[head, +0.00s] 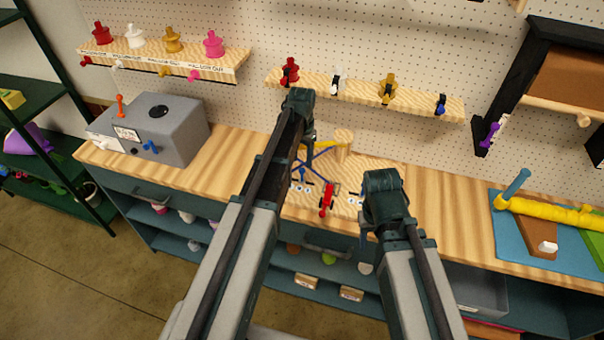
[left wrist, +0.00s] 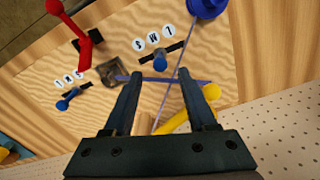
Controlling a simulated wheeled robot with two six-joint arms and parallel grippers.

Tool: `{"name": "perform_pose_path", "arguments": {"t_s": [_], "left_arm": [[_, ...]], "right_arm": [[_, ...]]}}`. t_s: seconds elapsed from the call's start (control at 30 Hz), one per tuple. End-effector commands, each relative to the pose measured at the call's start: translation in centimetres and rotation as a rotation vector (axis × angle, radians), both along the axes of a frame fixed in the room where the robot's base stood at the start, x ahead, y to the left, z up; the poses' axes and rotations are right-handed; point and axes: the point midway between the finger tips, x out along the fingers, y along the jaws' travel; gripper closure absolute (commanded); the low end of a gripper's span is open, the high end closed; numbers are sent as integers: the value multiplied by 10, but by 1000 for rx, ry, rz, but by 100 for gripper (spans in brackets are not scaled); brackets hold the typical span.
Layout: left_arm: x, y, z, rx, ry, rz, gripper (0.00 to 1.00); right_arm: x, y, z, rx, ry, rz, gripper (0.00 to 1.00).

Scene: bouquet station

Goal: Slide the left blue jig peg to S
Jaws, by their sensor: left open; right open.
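The left blue jig peg (left wrist: 160,60) stands in a short dark slot beside three round labels, S, M and one I read as L. It sits about mid-slot, by M. It also shows small in the head view (head: 302,174), partly crowded by my arm. My left gripper (left wrist: 160,77) is open and empty, with its fingertips just short of the peg, one on each side. In the head view my left gripper (head: 306,140) hangs over the jig board (head: 385,172). My right gripper (head: 366,222) is at the board's front right, open, its fingers mostly hidden.
A second blue peg (left wrist: 65,103) with its own labels and a red lever (left wrist: 85,37) are on the same board. Blue and yellow stems (left wrist: 172,124) cross near my left fingers. A grey box (head: 160,125) stands left; a blue mat (head: 510,225) lies right.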

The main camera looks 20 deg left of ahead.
Motion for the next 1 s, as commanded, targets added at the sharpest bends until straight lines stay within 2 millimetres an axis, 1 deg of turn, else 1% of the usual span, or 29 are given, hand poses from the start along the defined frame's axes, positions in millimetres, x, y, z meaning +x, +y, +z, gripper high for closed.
{"name": "perform_pose_path", "arguments": {"t_s": [0.03, 0.2, 0.33, 0.6, 0.67, 0.7, 0.93, 1.0], "left_arm": [[0, 0, -15, 0, 0, 0, 43], [0, 0, -33, 0, 0, 0, 43], [0, 0, -38, 0, 0, 0, 43], [0, 0, -37, 0, 0, 0, 43], [0, 0, -37, 0, 0, 0, 52], [0, 0, -37, 0, 0, 0, 59], [0, 0, -37, 0, 0, 0, 100], [0, 0, -37, 0, 0, 0, 100]], "right_arm": [[0, 0, -15, 0, 0, 2, 50], [0, 0, -33, -1, 0, 2, 50], [0, 0, -38, 0, 0, 1, 50], [0, 0, -37, 0, 0, 1, 50], [0, 0, -37, 0, 0, 1, 50], [0, 0, -37, 0, 0, 1, 50], [0, 0, -37, 0, 0, 1, 50], [0, 0, -37, 0, 0, 1, 50]]}}
